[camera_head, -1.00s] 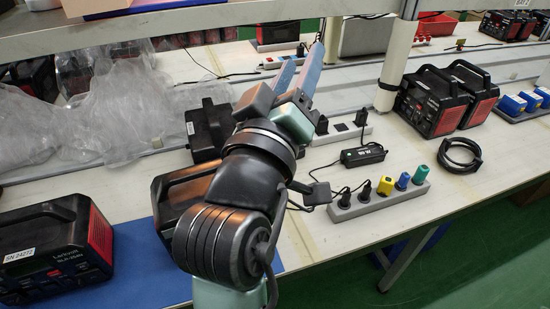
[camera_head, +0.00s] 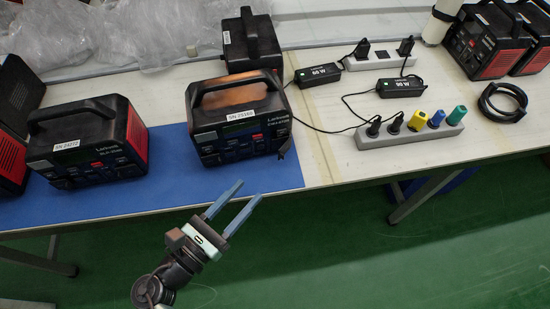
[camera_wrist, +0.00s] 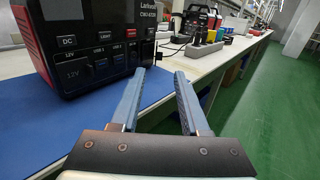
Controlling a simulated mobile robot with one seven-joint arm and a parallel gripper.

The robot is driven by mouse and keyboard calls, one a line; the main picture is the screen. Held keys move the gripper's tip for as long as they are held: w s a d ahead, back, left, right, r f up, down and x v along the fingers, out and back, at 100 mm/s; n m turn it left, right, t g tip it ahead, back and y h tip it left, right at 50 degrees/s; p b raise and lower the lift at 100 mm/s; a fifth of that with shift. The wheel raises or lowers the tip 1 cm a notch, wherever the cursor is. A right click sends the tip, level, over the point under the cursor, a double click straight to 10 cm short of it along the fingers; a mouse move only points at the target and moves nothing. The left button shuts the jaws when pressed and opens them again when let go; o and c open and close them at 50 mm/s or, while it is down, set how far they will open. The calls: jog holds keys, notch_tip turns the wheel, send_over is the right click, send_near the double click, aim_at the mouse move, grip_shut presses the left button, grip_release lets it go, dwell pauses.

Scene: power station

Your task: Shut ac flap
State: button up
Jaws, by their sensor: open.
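A black power station (camera_head: 238,124) with a carrying handle and a white SN label stands on the blue mat (camera_head: 175,192). Its front panel, with "DC" markings and buttons, fills the left of the wrist view (camera_wrist: 90,55). A small dark piece that may be the AC flap juts out at its right front edge (camera_head: 286,147). It also seems to show in the wrist view (camera_wrist: 164,50), but its angle is hard to tell. My gripper (camera_head: 249,190) is open and empty, in front of the table edge and below the power station. In the wrist view its blue fingers (camera_wrist: 159,72) point towards the panel's right edge.
Another power station (camera_head: 88,140) stands to the left, and a black unit (camera_head: 250,40) stands behind. A grey power strip (camera_head: 412,137) with plugs, black adapters (camera_head: 400,86) and cables lie to the right. Plastic wrap (camera_head: 120,35) lies at the back. The green floor in front is clear.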

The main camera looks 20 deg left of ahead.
aim_at(281, 155)
jog(key=x, duration=1)
jog(key=shift+w, duration=0.25)
grip_shut()
